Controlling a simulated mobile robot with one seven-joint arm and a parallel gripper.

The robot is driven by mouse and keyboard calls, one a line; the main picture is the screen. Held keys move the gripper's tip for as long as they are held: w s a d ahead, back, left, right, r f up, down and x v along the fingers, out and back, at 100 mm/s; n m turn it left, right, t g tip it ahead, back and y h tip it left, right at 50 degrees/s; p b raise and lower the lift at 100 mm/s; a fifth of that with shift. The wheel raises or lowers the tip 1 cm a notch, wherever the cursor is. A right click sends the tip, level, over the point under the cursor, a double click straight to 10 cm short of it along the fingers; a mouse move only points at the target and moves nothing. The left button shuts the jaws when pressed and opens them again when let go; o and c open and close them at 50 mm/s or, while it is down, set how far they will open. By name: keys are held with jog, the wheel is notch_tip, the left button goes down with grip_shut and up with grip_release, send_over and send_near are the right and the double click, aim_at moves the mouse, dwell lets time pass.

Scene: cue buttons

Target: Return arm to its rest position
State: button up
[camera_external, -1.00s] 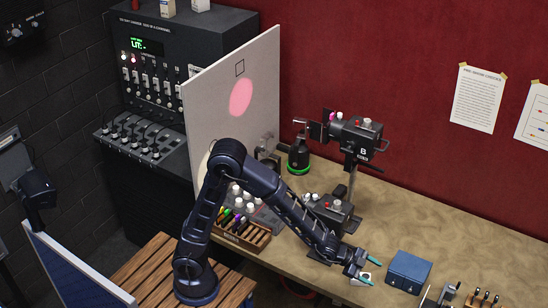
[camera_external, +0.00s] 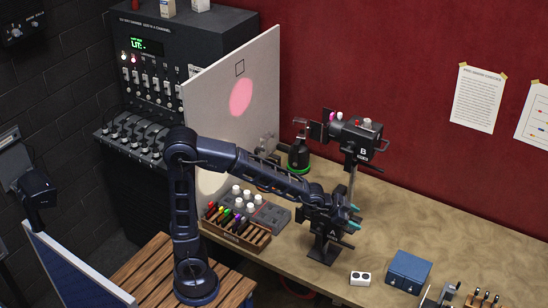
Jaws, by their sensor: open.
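My arm rises from its base at the lower left and reaches right over the table. My gripper (camera_external: 354,215) is at its end, with teal fingertips apart and nothing visible between them. It is in front of the black device marked A (camera_external: 328,246), and partly hides it. I cannot tell whether they touch.
The device marked B (camera_external: 357,139) stands on a post behind my gripper. A white panel (camera_external: 215,105) with a pink spot stands behind my arm. A wooden rack of coloured pens (camera_external: 240,235) and a blue box (camera_external: 409,271) are on the table. The right-hand tabletop (camera_external: 450,235) is largely clear.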

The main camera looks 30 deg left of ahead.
jog(key=a+r+n, duration=0.1)
jog(key=a, duration=0.1)
jog(key=w+a+r+n+y, duration=0.1)
jog(key=a, duration=0.2)
jog(key=w+a+r+n, duration=0.1)
jog(key=a, duration=0.1)
jog(key=shift+w+a+r+y, duration=0.1)
jog(key=shift+w+a+y, duration=0.05)
jog(key=shift+a+y, duration=0.25)
jog(key=a, duration=0.2)
jog(key=a+r+n+y, duration=0.1)
jog(key=a, duration=0.2)
jog(key=a+n, duration=0.1)
jog(key=a, duration=0.2)
jog(key=shift+w+a+r, duration=0.1)
jog(key=shift+w+r, duration=0.05)
jog(key=shift+r, duration=0.2)
jog(key=s+a+f+n+y, duration=0.1)
jog(key=s+a+n+y, duration=0.2)
jog(key=a, duration=0.9)
jog(key=s+a+n+y, duration=0.15)
jog(key=s+a, duration=0.35)
jog(key=a, duration=0.8)
jog(key=s+a+f+n+g+y, duration=0.1)
jog(key=s+a+f+n, duration=0.2)
jog(key=s+a, duration=0.6)
jog(key=shift+a+f+g, duration=0.35)
jog(key=shift+f+g, duration=0.05)
jog(key=shift+f, duration=0.05)
